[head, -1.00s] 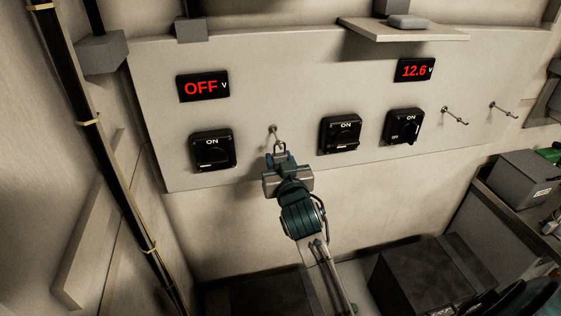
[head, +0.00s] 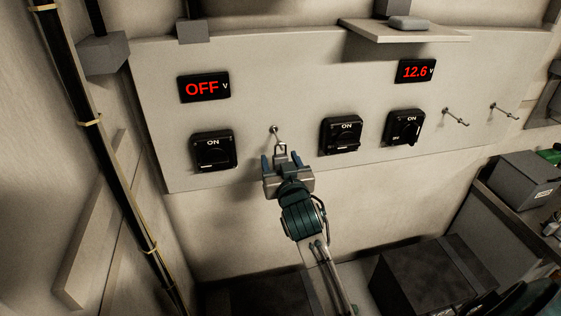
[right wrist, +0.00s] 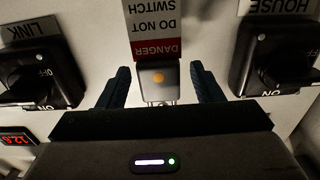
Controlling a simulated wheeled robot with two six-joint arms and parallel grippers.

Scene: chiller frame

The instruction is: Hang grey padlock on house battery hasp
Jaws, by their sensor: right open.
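The grey padlock (right wrist: 148,76), with an orange dot on its body, stands between the fingers of my right gripper (head: 281,160). The fingers are open, with a gap on both sides of the padlock. In the head view its shackle is up, by a short metal peg (head: 274,130) on the panel; I cannot tell if the shackle is around it. The HOUSE switch (head: 213,150) is left of the gripper in the head view and at the right of the upside-down wrist view (right wrist: 278,58). I cannot make out its hasp. My left gripper is not in view.
A red and white DANGER tag (right wrist: 155,30) is beside the padlock. The LINK switch (head: 340,134) and another switch (head: 405,127) are to the right. Two pegs (head: 455,117) farther right look empty. A shelf (head: 405,32) juts out above. Dark boxes stand below.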

